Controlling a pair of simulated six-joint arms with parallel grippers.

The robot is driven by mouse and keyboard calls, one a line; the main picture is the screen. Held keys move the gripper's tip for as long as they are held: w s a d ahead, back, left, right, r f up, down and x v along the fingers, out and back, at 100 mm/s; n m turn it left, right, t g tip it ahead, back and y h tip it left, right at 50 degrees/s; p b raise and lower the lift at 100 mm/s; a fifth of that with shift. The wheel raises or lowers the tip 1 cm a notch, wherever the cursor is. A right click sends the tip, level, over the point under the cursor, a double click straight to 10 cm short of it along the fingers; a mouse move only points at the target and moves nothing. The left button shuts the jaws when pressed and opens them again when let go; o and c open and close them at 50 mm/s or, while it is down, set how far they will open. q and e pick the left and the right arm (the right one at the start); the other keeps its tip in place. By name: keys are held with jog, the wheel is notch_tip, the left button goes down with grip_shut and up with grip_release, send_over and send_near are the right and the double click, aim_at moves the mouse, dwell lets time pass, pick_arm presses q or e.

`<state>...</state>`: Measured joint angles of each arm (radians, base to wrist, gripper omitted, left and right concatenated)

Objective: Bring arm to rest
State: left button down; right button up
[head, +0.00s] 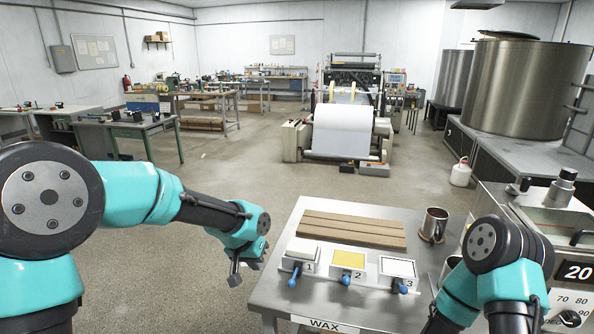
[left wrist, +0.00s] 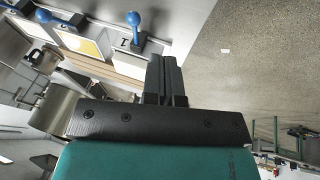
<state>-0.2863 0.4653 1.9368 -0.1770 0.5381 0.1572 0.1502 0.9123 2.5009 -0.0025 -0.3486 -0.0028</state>
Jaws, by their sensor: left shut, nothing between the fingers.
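My left gripper (head: 236,274) hangs in the air just left of the metal table (head: 262,297), apart from it. It also shows in the left wrist view (left wrist: 166,72), with its two dark fingers together and nothing between them. My right arm (head: 505,262) is bent at the lower right in the head view. Its gripper cannot be made out there.
A machine (head: 575,272) stands right. Floor left of the table is clear.

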pick_arm(q)
jog(key=s+a+f+n, duration=0.1)
jog(key=s+a+f, duration=0.15)
jog(key=f, duration=0.45)
jog(key=s+a+f+g, duration=0.1)
jog(key=s+f, duration=0.3)
jog(key=f, duration=0.3)
jog(key=s+a+f+n, duration=0.1)
jog(key=s+a+f, duration=0.15)
jog(key=f, duration=0.55)
jog(key=s+a+f+n, duration=0.2)
jog(key=s+a+f, duration=0.1)
jog(key=s+f, duration=0.8)
jog(key=s, duration=0.4)
jog(key=shift+a+g, duration=0.2)
jog(key=shift+g, duration=0.2)
